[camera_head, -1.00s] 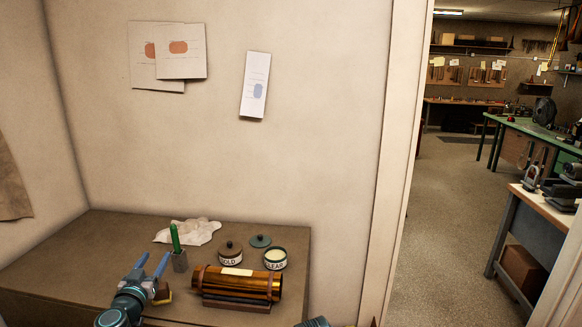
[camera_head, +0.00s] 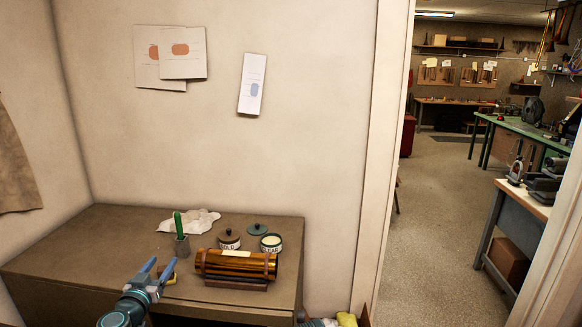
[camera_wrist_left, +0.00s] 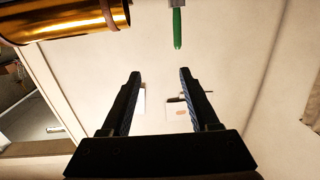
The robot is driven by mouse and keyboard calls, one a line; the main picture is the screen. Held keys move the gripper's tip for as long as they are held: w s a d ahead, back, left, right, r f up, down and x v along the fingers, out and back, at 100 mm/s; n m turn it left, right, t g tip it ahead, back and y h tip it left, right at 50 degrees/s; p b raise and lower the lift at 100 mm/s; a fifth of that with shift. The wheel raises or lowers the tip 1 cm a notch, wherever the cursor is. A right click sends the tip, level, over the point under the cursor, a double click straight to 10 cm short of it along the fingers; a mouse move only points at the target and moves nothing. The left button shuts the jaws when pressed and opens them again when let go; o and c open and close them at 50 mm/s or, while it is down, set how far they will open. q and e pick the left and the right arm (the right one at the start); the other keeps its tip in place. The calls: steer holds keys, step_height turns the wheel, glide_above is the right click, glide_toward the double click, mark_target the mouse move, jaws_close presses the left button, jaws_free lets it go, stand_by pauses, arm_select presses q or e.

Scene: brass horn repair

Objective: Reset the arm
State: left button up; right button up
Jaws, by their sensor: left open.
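My left gripper (camera_head: 161,264) is open and empty in the head view, in front of the bench's contents. Its two blue fingers point up and away. In the left wrist view its dark fingers (camera_wrist_left: 157,72) stand apart with nothing between them. A brass tube (camera_head: 236,264) lies on a dark cradle to the right of the gripper. The tube also shows at the upper left of the wrist view (camera_wrist_left: 70,20). A green-handled tool (camera_head: 178,224) stands in a small grey holder (camera_head: 182,246).
The brown bench (camera_head: 90,250) is bare on its left. A white cloth (camera_head: 199,219), a brown-lidded jar (camera_head: 229,240), an open jar (camera_head: 271,243) and a loose lid (camera_head: 257,229) sit behind the tube. A small yellowish block (camera_head: 171,277) lies beside the gripper. A doorway opens at right.

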arm_select(q)
steer(key=s+d+f+m+g+h, duration=0.2)
steer(key=d+f+g, duration=0.15)
steer(key=d, duration=0.55)
steer(key=s+d+f+m+g+h, duration=0.25)
steer(key=d+f, duration=0.25)
steer(key=d, duration=0.4)
steer(key=s+d+f+m+g+h, duration=0.15)
steer(key=d+f+g, duration=0.25)
steer(key=d, duration=0.5)
steer(key=s+d+f+n+g+y, duration=0.1)
steer(key=s+f+g+y, duration=0.3)
steer(key=s, duration=0.4)
steer(key=s+d+f+n+g+y, duration=0.1)
steer(key=s+f+g+y, duration=0.2)
steer(key=s, duration=0.5)
steer(key=shift+s+f+g+y, duration=0.4)
steer(key=shift+f+g, duration=0.1)
steer(key=shift+f, duration=0.25)
